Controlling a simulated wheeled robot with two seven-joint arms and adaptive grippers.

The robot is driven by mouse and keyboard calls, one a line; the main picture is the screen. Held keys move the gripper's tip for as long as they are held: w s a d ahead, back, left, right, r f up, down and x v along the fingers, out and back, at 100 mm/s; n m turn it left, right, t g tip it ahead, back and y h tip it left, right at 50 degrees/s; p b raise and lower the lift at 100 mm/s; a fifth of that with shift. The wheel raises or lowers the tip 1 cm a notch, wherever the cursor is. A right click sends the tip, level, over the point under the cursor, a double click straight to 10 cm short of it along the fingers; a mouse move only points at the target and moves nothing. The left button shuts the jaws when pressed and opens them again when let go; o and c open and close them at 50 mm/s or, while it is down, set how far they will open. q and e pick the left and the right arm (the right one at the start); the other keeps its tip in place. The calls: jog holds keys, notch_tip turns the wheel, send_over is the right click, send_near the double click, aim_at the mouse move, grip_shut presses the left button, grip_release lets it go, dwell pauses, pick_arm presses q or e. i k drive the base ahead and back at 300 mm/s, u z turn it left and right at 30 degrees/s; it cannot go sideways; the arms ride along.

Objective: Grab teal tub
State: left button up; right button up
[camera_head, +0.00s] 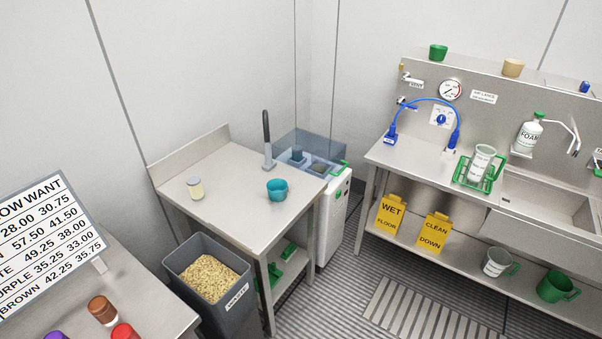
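A small teal tub (277,190) stands upright on the steel table (225,222), toward its right side. Its top looks open, and its contents are too small to tell. Neither of my grippers shows in the head view, so nothing is seen touching the tub.
A lidded jar (195,187) and a black-handled tool (267,140) share the table. A waste bin (211,280) with pale flakes stands before it. A price board (45,240) and coloured lids are at lower left. A sink bench (480,190) is at right; ribbed floor lies between.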

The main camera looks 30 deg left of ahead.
aim_at(277, 188)
jog(key=i, duration=2.95)
jog(key=u, duration=4)
